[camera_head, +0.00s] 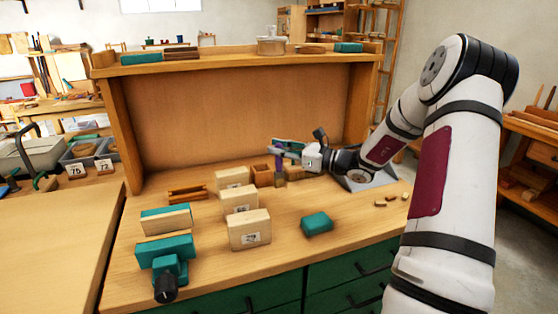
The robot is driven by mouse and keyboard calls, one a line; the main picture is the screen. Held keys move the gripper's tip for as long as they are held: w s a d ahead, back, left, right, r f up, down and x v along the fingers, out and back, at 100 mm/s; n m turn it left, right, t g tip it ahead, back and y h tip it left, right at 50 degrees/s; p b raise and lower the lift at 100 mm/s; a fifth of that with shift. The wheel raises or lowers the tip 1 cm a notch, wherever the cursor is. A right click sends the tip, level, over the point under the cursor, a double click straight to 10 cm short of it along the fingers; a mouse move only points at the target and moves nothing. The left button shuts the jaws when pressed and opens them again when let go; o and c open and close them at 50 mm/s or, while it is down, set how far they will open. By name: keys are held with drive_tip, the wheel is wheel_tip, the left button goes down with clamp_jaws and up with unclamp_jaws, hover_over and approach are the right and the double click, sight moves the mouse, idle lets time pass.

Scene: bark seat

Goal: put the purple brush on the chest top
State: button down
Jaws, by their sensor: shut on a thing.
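My gripper (281,153) is at the back of the wooden bench top, reaching in from the right, its fingers pointing left. It is shut on a small, upright purple thing (278,164), which looks like the purple brush. The fingers hide part of it, and I cannot tell whether its lower end touches anything. It is just right of a small open wooden box (262,175). A wooden top (190,259) above green drawers (345,272) is the only chest-like surface I can make out.
Numbered wooden blocks (249,230) stand in a row left of my gripper. A teal block (317,224) lies at front right, a teal vise (166,264) at front left. A raised shelf (225,65) spans the back. Bare top shows at front centre.

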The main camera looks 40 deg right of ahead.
sight(279, 171)
drive_tip(key=shift+f, duration=1.6)
drive_tip(key=c, duration=1.5)
unclamp_jaws()
drive_tip(key=shift+f, duration=0.15)
drive_tip(key=shift+c, duration=0.2)
